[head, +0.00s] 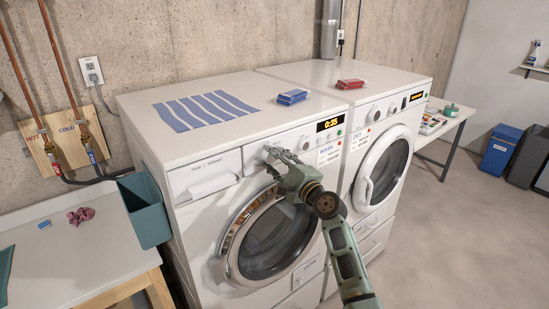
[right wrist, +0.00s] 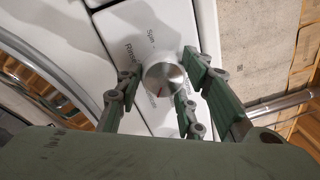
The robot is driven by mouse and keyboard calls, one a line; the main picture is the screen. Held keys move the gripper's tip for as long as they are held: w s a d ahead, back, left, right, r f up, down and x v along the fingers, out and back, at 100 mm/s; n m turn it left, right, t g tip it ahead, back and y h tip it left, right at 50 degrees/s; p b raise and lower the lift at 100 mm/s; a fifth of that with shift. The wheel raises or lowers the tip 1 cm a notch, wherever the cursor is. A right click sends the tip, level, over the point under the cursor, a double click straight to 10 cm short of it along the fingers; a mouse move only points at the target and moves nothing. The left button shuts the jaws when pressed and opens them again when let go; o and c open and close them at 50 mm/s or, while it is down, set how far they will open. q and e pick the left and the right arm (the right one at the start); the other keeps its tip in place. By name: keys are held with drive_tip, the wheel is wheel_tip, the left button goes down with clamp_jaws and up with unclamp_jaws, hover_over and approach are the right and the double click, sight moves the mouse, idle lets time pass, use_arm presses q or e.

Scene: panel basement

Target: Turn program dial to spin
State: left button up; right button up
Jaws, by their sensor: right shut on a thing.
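The program dial (right wrist: 163,78) is a round silver knob with a small red mark on its face, on the left washer's white panel. In the right wrist view the words Spin and Rinse stand above and to the left of it; other labels are partly hidden by my fingers. The red mark points down and a little left in that view, away from Spin. My right gripper (head: 280,160) reaches the front panel of the washer (head: 200,220). Its green fingers (right wrist: 168,88) are shut around the dial. In the head view the gripper hides the dial. My left gripper is not in view.
The washer's display (head: 329,123) reads 0:35. The dryer (head: 385,165) stands close on the right. A striped cloth (head: 205,110), a blue box (head: 292,97) and a red box (head: 350,84) lie on top. A teal bin (head: 146,208) hangs at the washer's left side.

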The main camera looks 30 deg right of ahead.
drive_tip(key=m, duration=0.6)
drive_tip(key=shift+a+f+m+g+h, duration=0.25)
drive_tip(key=shift+m+g+h, duration=0.05)
drive_tip(key=shift+m, duration=0.1)
drive_tip(key=m, duration=0.4)
drive_tip(key=shift+r+m, duration=0.1)
drive_tip(key=shift+m, duration=0.2)
drive_tip(key=m, duration=0.3)
drive_tip(key=shift+r+m+g, duration=0.1)
drive_tip(key=shift+m+g, duration=0.2)
drive_tip(key=m, duration=0.3)
drive_tip(key=shift+r, duration=0.15)
drive_tip(key=m, duration=0.3)
drive_tip(key=shift+r+m, duration=0.15)
drive_tip(key=shift+m, duration=0.25)
drive_tip(key=m+y, duration=0.1)
drive_tip(key=m, duration=0.2)
drive_tip(key=shift+d+r+g, duration=0.1)
drive_tip(key=shift+r+g, duration=0.05)
drive_tip(key=shift+g, duration=0.15)
drive_tip(key=shift+d+r+m, duration=0.1)
drive_tip(key=shift+d+m, duration=0.05)
drive_tip(key=shift+m, duration=1.55)
